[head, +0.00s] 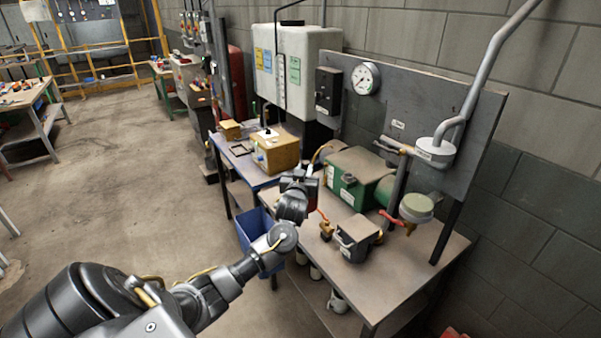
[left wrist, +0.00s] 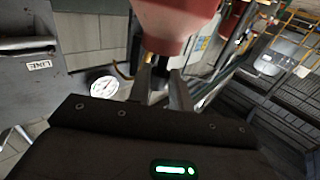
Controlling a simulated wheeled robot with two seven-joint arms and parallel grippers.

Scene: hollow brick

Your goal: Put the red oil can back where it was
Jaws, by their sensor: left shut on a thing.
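The red oil can (head: 312,202) is in my left gripper (head: 305,180), over the workbench's left part in the head view. Most of it is hidden behind the gripper and wrist. In the left wrist view the red can (left wrist: 176,28) fills the top centre, and its dark narrow part lies between the two fingers of the left gripper (left wrist: 161,80). The fingers are shut on that part. I cannot tell whether the can touches the bench. My right gripper is not in view.
The workbench (head: 385,285) holds a green box (head: 350,178), a grey metal box (head: 357,238) and a brass valve (head: 326,231). A pressure gauge (head: 366,79) is on the upright panel behind. A blue bin (head: 250,228) stands below left. The bench's front is clear.

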